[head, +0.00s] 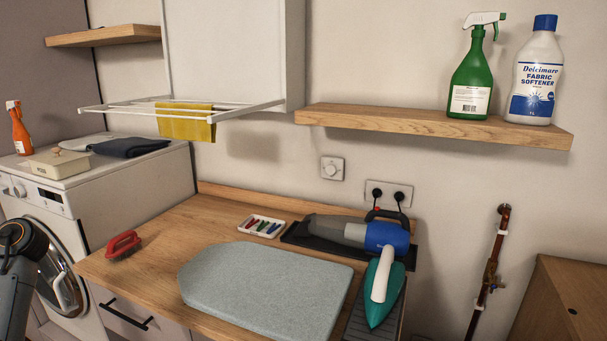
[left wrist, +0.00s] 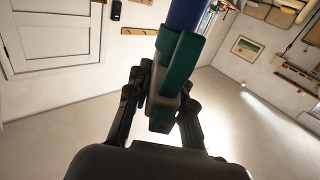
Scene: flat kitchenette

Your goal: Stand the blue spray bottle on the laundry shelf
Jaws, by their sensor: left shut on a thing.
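The wooden laundry shelf (head: 400,121) is on the wall at the upper right of the head view. A green spray bottle (head: 470,80) and a white fabric softener bottle (head: 537,75) stand on its right part. In the left wrist view my left gripper (left wrist: 176,70) is shut on a blue thing (left wrist: 187,14), most likely the blue spray bottle. Only a small blue part shows at the top, between the teal finger pads; its nozzle and overall shape are hidden. The head view shows only my left arm at the lower left edge. My right gripper is not in view.
The shelf's left half is bare. Below it, the wooden counter (head: 165,238) holds a grey ironing pad (head: 265,288), an iron (head: 382,290), a handheld vacuum (head: 350,232) and a red brush (head: 123,244). A drying rack (head: 255,109) with a yellow cloth juts out left of the shelf.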

